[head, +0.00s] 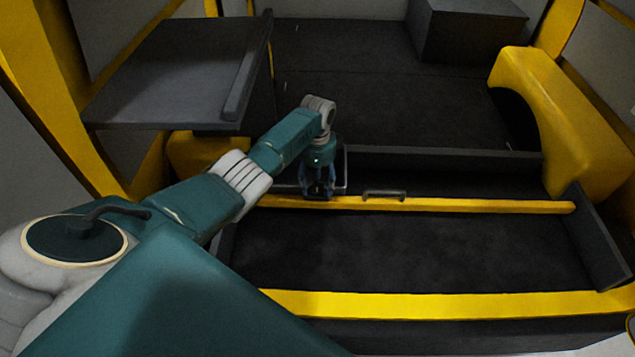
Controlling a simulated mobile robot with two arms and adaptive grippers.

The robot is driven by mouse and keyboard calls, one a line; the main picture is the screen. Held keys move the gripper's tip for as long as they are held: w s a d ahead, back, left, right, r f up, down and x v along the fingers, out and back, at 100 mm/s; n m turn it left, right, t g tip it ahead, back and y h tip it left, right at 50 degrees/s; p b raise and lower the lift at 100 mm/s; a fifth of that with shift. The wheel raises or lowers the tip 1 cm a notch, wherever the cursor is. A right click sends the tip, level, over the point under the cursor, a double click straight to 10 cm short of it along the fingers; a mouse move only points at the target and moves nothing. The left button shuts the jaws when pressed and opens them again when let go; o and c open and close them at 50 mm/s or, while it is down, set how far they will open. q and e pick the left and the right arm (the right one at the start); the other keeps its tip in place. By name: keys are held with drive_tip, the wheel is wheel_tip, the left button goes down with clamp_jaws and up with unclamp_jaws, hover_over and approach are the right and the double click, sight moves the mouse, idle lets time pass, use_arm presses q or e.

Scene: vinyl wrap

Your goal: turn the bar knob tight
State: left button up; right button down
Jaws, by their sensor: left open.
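A yellow bar (470,205) runs across the dark compartment from left to right. A small dark handle-like fitting (384,194) sits on the bar near its middle. My left gripper (318,192) points down at the bar, left of that fitting and apart from it. It is open, with its fingertips at or just above the bar; contact cannot be told. The bar knob cannot be made out clearly and may be hidden behind the gripper. My right gripper is not in view.
A dark shelf (170,75) stands at the upper left. A yellow wheel-arch cover (565,125) rises at the right. A dark box (465,30) sits at the back. A yellow front edge (440,304) borders the near side. The dark floor (410,250) between bar and edge is clear.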

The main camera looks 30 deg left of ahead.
sight(317, 187)
use_arm(q)
drive_tip(key=shift+r, duration=0.1)
wheel_tip(317, 187, up, 12)
idle(0.4)
drive_tip(key=shift+f, duration=0.2)
